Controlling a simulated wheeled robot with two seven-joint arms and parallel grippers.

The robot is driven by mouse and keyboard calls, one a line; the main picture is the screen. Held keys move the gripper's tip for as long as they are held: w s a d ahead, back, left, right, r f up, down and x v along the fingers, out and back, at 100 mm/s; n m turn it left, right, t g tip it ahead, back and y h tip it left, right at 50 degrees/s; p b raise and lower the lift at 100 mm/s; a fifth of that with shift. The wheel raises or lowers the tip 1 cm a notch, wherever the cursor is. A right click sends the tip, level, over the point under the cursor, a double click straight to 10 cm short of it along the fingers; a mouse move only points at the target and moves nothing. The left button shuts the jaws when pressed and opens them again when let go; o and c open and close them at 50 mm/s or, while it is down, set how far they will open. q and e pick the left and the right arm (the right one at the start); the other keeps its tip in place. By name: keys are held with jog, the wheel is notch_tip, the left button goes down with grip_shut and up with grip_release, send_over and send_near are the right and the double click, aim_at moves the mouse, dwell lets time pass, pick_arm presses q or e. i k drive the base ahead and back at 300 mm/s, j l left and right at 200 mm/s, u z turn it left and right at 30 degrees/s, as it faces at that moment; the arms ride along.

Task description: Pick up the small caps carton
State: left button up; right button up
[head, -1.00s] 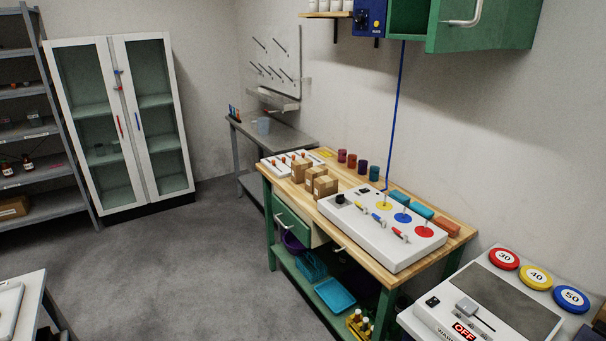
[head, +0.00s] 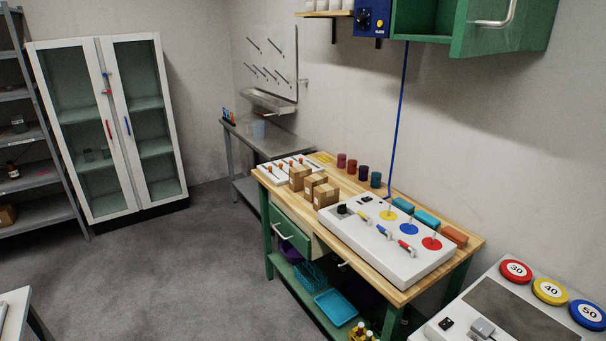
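Three small brown cardboard cartons stand close together on the wooden top of the green bench: a back one (head: 298,178), a middle one (head: 314,184) and a front one (head: 326,195). Their labels are too small to read, so I cannot tell which is the small caps carton. Neither of my grippers is in view.
A white panel with coloured discs (head: 388,238) sits right of the cartons, a white rack with orange-topped items (head: 280,171) left of them. Coloured cups (head: 352,166) stand behind. A drawer (head: 290,230) is below. The floor (head: 170,270) before the bench is clear.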

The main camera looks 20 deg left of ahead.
aim_at(297, 174)
jog(key=i+j+z, duration=0.1)
jog(key=i+j, duration=0.55)
jog(key=j, duration=0.15)
jog(key=i+j+z, duration=0.15)
jog(key=i+j, duration=0.5)
jog(key=j, duration=0.2)
jog(key=z, duration=0.05)
